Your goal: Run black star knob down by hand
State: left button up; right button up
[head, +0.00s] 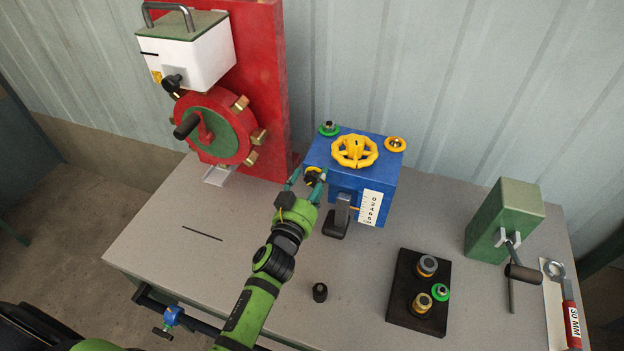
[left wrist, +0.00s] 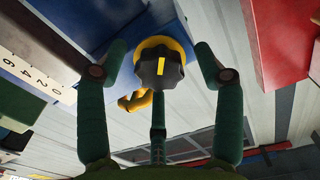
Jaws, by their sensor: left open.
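The black star knob (left wrist: 160,70) has a yellow bar on its face and a yellow collar behind it. It sits on the front of the blue box (head: 345,178), and part of it shows in the head view (head: 312,178). My left gripper (head: 307,181) is at this front face. In the left wrist view my left gripper (left wrist: 160,58) is open, with one finger on each side of the knob. Gaps show between the fingers and the knob, so it does not hold it. My right gripper is in neither view.
A yellow handwheel (head: 354,151) tops the blue box; a white number scale (head: 369,207) and a dark grey lever (head: 338,217) are at its front. A red machine (head: 262,90) stands left. A black tray (head: 405,311), green block (head: 497,222) and wrench (head: 571,312) lie right.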

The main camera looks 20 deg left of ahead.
pick_arm(q)
jog(key=shift+r, duration=0.1)
jog(key=c, duration=1.1)
jog(key=shift+c, duration=0.2)
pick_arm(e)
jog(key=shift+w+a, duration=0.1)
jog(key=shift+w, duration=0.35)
pick_arm(q)
jog(key=shift+r, duration=0.1)
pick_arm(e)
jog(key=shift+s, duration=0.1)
pick_arm(q)
jog(key=shift+m, duration=0.4)
